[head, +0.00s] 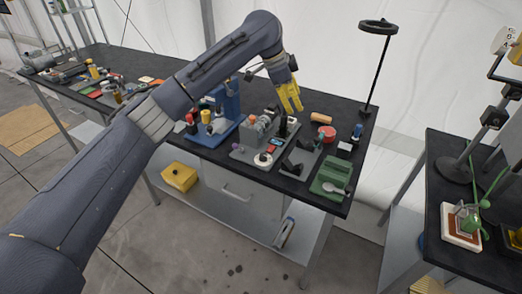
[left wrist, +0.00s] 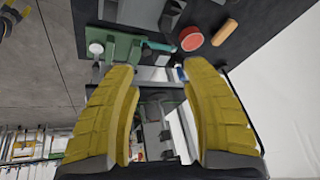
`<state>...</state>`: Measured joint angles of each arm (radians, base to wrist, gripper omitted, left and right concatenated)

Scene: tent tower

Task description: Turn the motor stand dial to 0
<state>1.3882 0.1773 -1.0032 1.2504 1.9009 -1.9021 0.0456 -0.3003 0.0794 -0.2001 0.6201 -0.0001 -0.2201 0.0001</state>
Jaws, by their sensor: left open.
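The motor stand (head: 247,150) appears to be the grey base plate with a small motor and fittings, in the middle of the dark workbench in the head view. A round white dial with a dark centre (head: 263,159) sits at its front edge. I cannot read its setting. My left gripper (head: 292,110) has yellow fingers pointing down, above and just right of the back of the stand. In the left wrist view its fingers (left wrist: 161,75) are spread apart with nothing held between them. I cannot make out the dial in that view.
A blue device (head: 228,108) stands left of the motor stand. To the right are a dark-bracketed grey plate (head: 300,160), a green tray (head: 331,176), a red round tin (head: 326,133) and an orange cylinder (head: 321,118). A tall black ring stand (head: 378,70) rises at the back right.

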